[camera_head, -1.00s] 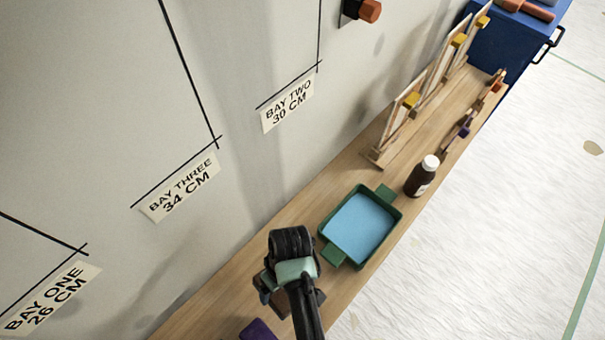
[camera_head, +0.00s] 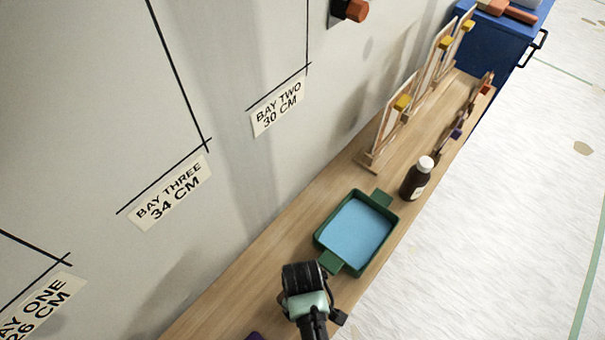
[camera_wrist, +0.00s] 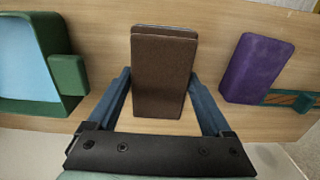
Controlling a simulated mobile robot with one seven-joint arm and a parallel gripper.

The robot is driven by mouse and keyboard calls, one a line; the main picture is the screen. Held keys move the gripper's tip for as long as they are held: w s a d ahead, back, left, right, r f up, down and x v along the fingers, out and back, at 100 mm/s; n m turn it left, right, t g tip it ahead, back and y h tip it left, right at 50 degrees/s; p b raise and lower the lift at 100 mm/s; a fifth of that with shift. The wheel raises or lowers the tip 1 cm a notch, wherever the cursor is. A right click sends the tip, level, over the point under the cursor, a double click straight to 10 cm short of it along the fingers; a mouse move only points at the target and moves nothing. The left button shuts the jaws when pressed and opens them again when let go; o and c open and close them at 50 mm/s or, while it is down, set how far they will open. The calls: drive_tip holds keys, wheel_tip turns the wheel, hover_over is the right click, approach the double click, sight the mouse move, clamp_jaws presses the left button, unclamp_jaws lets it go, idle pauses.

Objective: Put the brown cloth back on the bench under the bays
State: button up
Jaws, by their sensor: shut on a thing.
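The brown cloth (camera_wrist: 162,75) shows in the wrist view as a folded brown block between the two fingers of my gripper (camera_wrist: 163,95). The fingers are shut on its sides, and it is over the wooden bench (camera_wrist: 105,45). I cannot tell whether it touches the bench top. In the head view my gripper (camera_head: 303,280) is over the near part of the bench (camera_head: 235,290), just below the green tray, and hides the cloth.
A green tray (camera_head: 318,236) with blue inside lies close to my gripper. A purple block (camera_wrist: 258,68) lies to the cloth's right in the wrist view. A dark bottle (camera_head: 415,180) and wooden racks (camera_head: 385,130) stand farther along. The wall with bay labels (camera_head: 170,190) borders the bench.

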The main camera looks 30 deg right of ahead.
drive_tip(key=shift+f, duration=2.3)
drive_tip(key=o, duration=1.2)
drive_tip(key=shift+f+b, duration=0.1)
drive_tip(key=shift+b, duration=0.3)
drive_tip(key=shift+f+b, duration=0.25)
drive_tip(key=shift+b, duration=0.05)
drive_tip(key=r+p, duration=0.1)
drive_tip(key=r, duration=0.5)
drive_tip(key=r+p, duration=0.2)
drive_tip(key=r, duration=0.5)
drive_tip(key=shift+s+a+r, duration=0.15)
drive_tip(key=shift+a, duration=0.05)
